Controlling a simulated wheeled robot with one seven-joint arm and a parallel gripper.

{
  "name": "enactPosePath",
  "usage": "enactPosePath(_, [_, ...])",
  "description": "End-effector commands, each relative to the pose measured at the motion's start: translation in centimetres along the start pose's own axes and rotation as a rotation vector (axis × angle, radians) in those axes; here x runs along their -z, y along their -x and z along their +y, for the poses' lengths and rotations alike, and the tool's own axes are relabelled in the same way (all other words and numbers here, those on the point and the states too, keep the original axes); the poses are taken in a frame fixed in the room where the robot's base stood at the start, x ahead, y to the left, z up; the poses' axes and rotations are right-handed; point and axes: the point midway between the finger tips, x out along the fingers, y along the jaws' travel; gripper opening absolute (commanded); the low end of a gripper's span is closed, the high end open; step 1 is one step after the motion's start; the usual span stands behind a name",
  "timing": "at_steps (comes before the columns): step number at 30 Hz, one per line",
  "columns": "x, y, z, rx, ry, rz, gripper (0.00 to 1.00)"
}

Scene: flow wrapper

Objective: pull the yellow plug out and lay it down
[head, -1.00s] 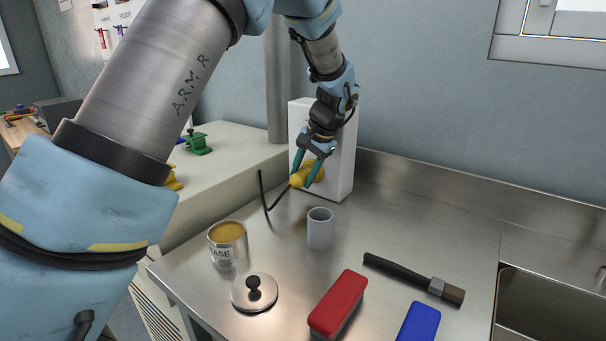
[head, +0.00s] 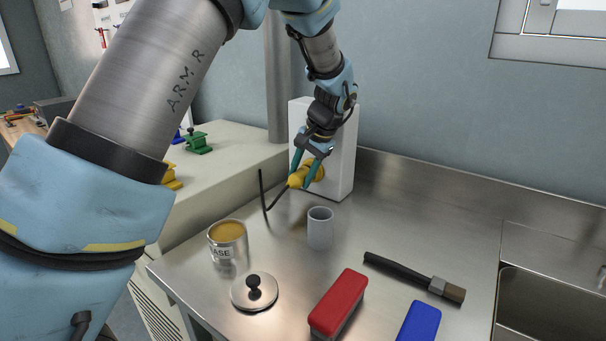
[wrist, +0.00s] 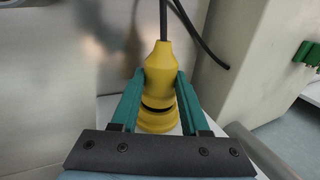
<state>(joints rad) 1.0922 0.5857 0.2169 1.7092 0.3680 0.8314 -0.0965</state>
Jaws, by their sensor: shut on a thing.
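The yellow plug (head: 296,181) is held in front of the white box (head: 341,150) at the back of the steel counter. My gripper (head: 301,177) is shut on it, with one teal finger on each side. In the wrist view the plug (wrist: 160,66) sits between the fingers (wrist: 160,82), its black cord (wrist: 163,20) running away from its end. A dark band separates the plug from the yellow socket (wrist: 158,124) on the box. I cannot tell whether the plug is fully clear of the socket.
A grey cup (head: 320,229), an open can (head: 228,243) and a knobbed lid (head: 254,293) stand on the counter (head: 390,222) in front. A red block (head: 338,303), a blue block (head: 419,323) and a brush (head: 415,277) lie nearer. The sink (head: 555,308) is at right.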

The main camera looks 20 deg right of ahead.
Motion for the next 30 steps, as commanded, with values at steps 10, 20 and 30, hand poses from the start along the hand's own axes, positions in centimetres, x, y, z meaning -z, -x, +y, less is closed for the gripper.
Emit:
enactPosePath(10, [-1.4,0.0,0.0,0.000,0.000,0.001,0.00])
enactPosePath(20, [-2.6,0.0,0.0,0.000,-0.001,0.001,0.00])
enactPosePath(30, [-3.9,-0.1,0.0,0.000,-0.001,0.000,0.00])
